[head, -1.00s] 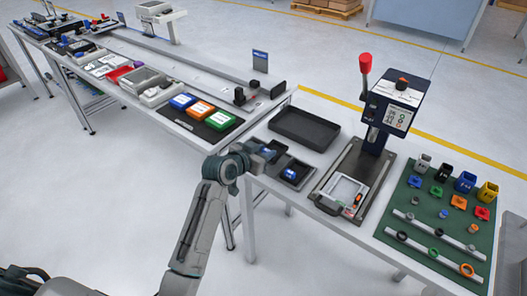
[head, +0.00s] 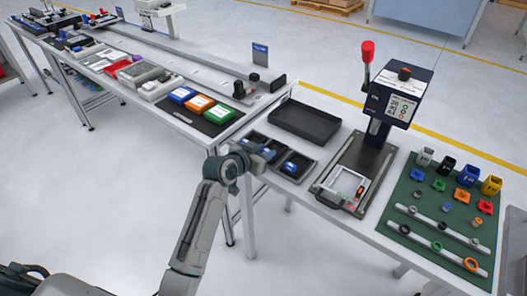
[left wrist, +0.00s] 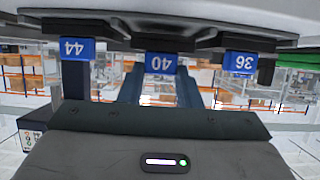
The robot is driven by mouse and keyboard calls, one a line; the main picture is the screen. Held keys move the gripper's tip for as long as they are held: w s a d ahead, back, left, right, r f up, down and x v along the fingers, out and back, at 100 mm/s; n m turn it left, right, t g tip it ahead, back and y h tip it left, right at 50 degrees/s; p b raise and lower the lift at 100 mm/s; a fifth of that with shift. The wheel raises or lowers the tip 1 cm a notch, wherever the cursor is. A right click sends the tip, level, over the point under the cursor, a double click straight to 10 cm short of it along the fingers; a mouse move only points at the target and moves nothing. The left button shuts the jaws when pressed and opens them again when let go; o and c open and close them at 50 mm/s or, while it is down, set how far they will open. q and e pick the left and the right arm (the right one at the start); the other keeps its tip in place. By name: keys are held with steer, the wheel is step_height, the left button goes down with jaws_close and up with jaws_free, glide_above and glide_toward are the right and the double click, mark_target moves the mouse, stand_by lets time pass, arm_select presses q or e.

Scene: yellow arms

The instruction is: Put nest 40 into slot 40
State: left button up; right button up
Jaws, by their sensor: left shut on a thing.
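My left gripper (head: 264,151) reaches the front edge of the table, at the dark tray (head: 313,172) holding blue-marked pieces. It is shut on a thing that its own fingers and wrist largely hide. In the left wrist view, which is upside down, my two left fingers (left wrist: 160,88) point at the blue label 40 (left wrist: 161,63) on a dark part. The label 44 (left wrist: 77,48) is to its left and the label 36 (left wrist: 240,62) to its right. A blue piece (head: 291,167) lies in the tray's right compartment. I cannot tell whether the held thing touches the tray. My right gripper is not in view.
An empty black tray (head: 305,120) lies behind. A press with a red-knobbed lever (head: 393,96) stands to the right, with a green mat of small parts (head: 405,190) beyond it. Blue, orange and green bins (head: 200,104) stand on the left table. The floor in front is clear.

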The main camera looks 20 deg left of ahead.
arm_select(q)
steer(key=shift+f, duration=0.45)
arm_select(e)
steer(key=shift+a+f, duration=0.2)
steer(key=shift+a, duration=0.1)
arm_select(q)
steer(key=o, duration=1.2)
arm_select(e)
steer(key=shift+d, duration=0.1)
arm_select(q)
steer(key=shift+s+a+r+b, duration=0.15)
steer(key=shift+s+b, duration=0.15)
steer(key=shift+s, duration=0.15)
steer(key=b+v, duration=0.1)
steer(key=v, duration=0.8)
steer(key=shift+s+r, duration=0.25)
steer(key=shift+s, duration=0.05)
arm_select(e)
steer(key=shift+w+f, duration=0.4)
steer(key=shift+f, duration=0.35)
arm_select(q)
steer(key=shift+a+f, duration=0.1)
steer(key=shift+a, duration=0.05)
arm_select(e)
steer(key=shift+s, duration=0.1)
